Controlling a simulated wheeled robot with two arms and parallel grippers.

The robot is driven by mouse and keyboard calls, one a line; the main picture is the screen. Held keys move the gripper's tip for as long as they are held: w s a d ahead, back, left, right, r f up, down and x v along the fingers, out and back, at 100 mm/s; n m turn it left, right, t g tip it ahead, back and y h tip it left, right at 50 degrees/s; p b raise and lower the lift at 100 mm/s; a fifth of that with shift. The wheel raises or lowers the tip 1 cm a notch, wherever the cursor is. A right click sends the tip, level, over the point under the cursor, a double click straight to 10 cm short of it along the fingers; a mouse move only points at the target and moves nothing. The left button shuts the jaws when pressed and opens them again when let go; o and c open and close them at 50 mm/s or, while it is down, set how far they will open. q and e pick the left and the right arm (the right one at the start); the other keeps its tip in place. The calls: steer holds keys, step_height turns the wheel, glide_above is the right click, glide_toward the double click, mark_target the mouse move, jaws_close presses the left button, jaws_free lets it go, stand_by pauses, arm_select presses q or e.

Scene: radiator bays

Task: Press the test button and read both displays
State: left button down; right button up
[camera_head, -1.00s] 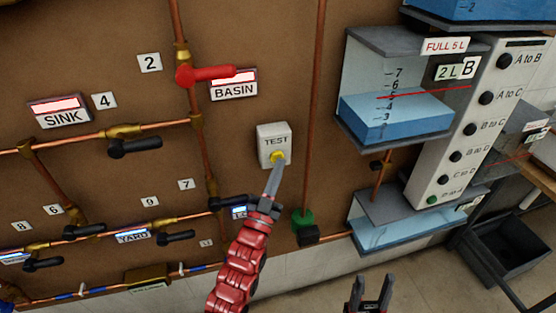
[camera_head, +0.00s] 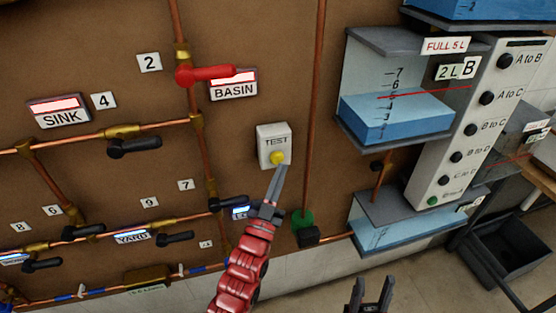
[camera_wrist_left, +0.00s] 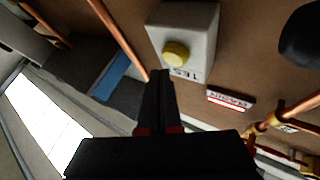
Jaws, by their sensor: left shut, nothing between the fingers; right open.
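The white TEST box (camera_head: 266,148) is fixed on the brown board, with a round yellow button (camera_head: 278,158) on its lower front. My left gripper (camera_head: 280,169) is shut and empty, its tips just below the button. In the left wrist view the button (camera_wrist_left: 175,53) is clear of the fingertips (camera_wrist_left: 160,74), with a small gap in the picture. The SINK sign (camera_head: 57,110) and the BASIN sign (camera_head: 233,85) each have a pale, red-edged panel above the name; no digits are legible. My right gripper (camera_head: 369,293) is open and empty at the bottom edge.
Copper pipes with valves cross the board; a red lever (camera_head: 211,73) sits beside BASIN. A blue-filled tank (camera_head: 394,118) and a white button column (camera_head: 462,125) stand right of the TEST box. A dark bin (camera_head: 510,250) is on the floor.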

arm_select(q)
steer(key=s, duration=0.1)
steer(key=s+d, duration=0.1)
steer(key=s, duration=0.2)
steer(key=shift+s+d, duration=0.3)
steer(key=shift+s, duration=0.05)
stand_by(0.8)
